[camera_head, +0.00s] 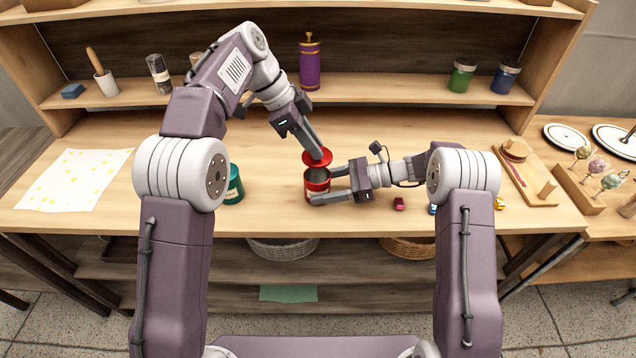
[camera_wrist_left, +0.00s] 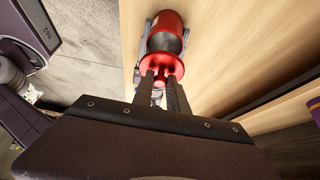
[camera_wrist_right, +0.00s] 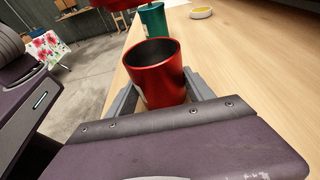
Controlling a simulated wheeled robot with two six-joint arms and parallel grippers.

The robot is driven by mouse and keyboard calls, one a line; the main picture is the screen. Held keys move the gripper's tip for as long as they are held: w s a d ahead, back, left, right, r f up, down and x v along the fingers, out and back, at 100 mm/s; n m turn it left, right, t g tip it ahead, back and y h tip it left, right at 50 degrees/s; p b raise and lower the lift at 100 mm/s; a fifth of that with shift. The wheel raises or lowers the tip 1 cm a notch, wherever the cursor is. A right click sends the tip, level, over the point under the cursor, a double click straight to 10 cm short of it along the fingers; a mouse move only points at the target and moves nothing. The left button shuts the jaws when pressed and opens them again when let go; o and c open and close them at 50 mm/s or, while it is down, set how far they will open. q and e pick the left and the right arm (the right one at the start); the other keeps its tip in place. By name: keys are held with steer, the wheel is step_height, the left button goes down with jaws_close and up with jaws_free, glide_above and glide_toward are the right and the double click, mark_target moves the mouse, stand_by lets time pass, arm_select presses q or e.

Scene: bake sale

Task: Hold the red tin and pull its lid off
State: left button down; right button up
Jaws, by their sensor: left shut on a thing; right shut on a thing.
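The red tin (camera_head: 317,184) stands on the table near its front edge, open at the top with a dark inside. It also shows in the right wrist view (camera_wrist_right: 158,80) and the left wrist view (camera_wrist_left: 166,24). My right gripper (camera_head: 328,185) is shut on the tin's body, one finger on each side. The red lid (camera_head: 317,158) is off the tin, slightly above its mouth. My left gripper (camera_head: 318,152) is shut on the lid's knob from above. In the left wrist view the lid (camera_wrist_left: 161,66) sits between the fingertips and the tin.
A teal tin (camera_head: 234,186) stands left of the red tin. A small red object (camera_head: 399,203) lies to the right, near my right arm. A patterned paper sheet (camera_head: 72,180) lies at the left. A wooden shelf (camera_head: 390,90) with jars stands behind.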

arm_select(q)
steer(key=shift+r, duration=0.35)
arm_select(e)
steer(key=o, duration=1.1)
steer(key=shift+c, duration=0.2)
steer(key=shift+d, duration=0.1)
steer(key=v, duration=1.2)
